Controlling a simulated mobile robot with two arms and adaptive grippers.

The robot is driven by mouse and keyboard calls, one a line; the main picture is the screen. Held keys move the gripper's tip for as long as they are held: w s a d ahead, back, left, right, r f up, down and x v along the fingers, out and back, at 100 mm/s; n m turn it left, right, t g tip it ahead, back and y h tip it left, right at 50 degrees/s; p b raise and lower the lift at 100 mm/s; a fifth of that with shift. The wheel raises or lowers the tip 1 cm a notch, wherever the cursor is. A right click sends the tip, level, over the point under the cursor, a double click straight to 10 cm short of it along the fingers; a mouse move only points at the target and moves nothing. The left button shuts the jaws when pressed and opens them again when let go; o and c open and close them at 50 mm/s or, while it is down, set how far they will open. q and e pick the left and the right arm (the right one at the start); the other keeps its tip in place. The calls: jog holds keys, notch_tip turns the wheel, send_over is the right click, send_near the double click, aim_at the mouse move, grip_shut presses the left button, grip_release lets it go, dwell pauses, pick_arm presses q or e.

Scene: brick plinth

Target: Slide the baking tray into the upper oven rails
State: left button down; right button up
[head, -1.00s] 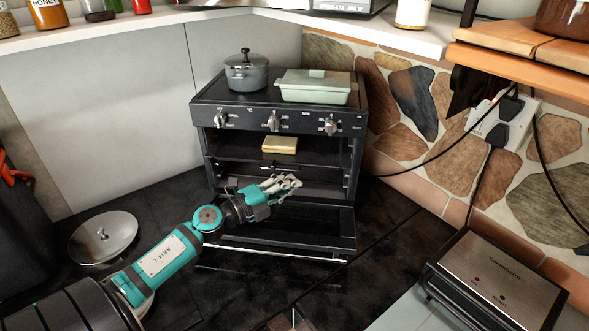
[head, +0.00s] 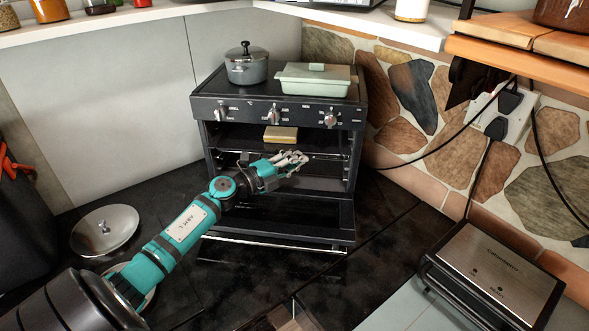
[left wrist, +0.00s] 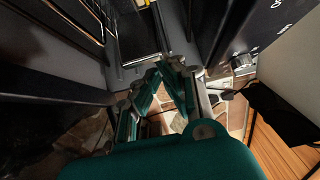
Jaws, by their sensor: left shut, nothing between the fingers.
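The oven (head: 205,140) stands open, its door (head: 270,222) folded down in front. A dark flat sheet (head: 237,140), which looks like the baking tray, lies level in the upper part of the oven. A pale yellow block (head: 281,134) rests on it. My left gripper (head: 294,160) is shut and empty, in front of the opening just below the sheet's front edge; I cannot tell if it touches it. In the left wrist view its fingers (left wrist: 172,66) meet near a dark surface with a bright edge (left wrist: 140,60). My right gripper is not in view.
A grey pot (head: 246,68) and a pale green lidded dish (head: 313,82) stand on the oven top. A round metal lid (head: 104,230) lies on the dark counter at left. A steel grill appliance (head: 494,272) stands at front right, with cables on the stone wall.

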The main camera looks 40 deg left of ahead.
aim_at(300, 146)
pick_arm(q)
jog(key=w+a+b, duration=0.1)
jog(key=w, duration=0.1)
jog(key=w+a+b, duration=0.1)
jog(key=w, duration=0.1)
jog(key=w+a+b, duration=0.1)
jog(key=w, duration=0.1)
jog(key=shift+w+a+f, duration=0.15)
jog(key=shift+a+f, duration=0.1)
jog(key=shift+w+a+r, duration=0.1)
jog(key=shift+w+a, duration=0.15)
jog(key=shift+w, duration=0.1)
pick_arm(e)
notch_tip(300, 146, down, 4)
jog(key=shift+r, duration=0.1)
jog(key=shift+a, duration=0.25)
